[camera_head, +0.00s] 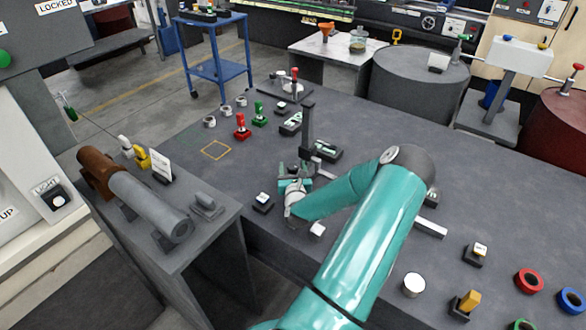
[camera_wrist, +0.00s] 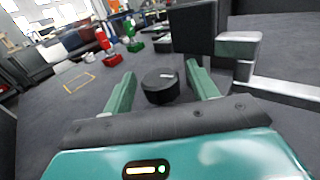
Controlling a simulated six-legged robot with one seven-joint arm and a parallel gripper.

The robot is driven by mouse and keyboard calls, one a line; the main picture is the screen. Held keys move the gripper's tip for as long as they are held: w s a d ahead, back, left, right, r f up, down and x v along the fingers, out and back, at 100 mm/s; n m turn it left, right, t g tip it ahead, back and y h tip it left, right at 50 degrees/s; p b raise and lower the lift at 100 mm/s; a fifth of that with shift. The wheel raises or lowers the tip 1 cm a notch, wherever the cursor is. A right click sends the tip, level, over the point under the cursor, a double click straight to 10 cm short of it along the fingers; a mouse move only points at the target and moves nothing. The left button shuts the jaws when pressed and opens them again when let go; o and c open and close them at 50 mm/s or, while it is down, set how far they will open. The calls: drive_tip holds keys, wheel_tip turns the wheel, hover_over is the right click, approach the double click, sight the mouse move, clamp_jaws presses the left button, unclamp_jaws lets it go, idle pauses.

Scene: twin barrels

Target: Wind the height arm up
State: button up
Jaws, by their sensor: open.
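The height stand's dark upright column (camera_head: 308,125) rises from the bench just beyond my gripper (camera_head: 294,178). In the wrist view the column's dark block (camera_wrist: 192,30) fills the upper middle, and a short silver arm (camera_wrist: 238,44) sticks out to its right. A round black knob (camera_wrist: 161,86) lies between the two teal fingers of my gripper (camera_wrist: 160,88). The fingers are open, with a visible gap on each side of the knob. The knob is hidden in the head view.
Red (camera_head: 241,126) and green (camera_head: 259,113) pieces stand on the bench behind, near a yellow outlined square (camera_head: 216,150). A small block with a white top (camera_head: 263,202) sits left of my gripper. A grey-and-brown cylinder (camera_head: 150,208) lies on the left table. A pale bar (camera_wrist: 285,90) lies right.

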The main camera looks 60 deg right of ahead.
drive_tip(key=shift+c, duration=0.2)
drive_tip(key=c, duration=0.9)
drive_tip(key=shift+w+m+g+h, duration=0.15)
drive_tip(key=shift+m+g+h, duration=0.35)
drive_tip(key=shift+m+g, duration=0.45)
drive_tip(key=shift+d+m+g+h, duration=0.1)
drive_tip(key=shift+m+g+h, duration=0.25)
drive_tip(key=shift+m+g, duration=0.7)
drive_tip(key=shift+m+g+h, duration=0.35)
drive_tip(key=shift+m+g, duration=0.05)
drive_tip(key=shift+g, duration=1.2)
drive_tip(key=shift+r, duration=0.1)
drive_tip(key=o, duration=0.9)
drive_tip(key=shift+o, duration=0.2)
drive_tip(key=a, duration=0.4)
drive_tip(key=s+a, duration=0.1)
drive_tip(key=a, duration=0.8)
drive_tip(key=shift+s+a, duration=0.35)
drive_tip(key=shift+a, duration=0.05)
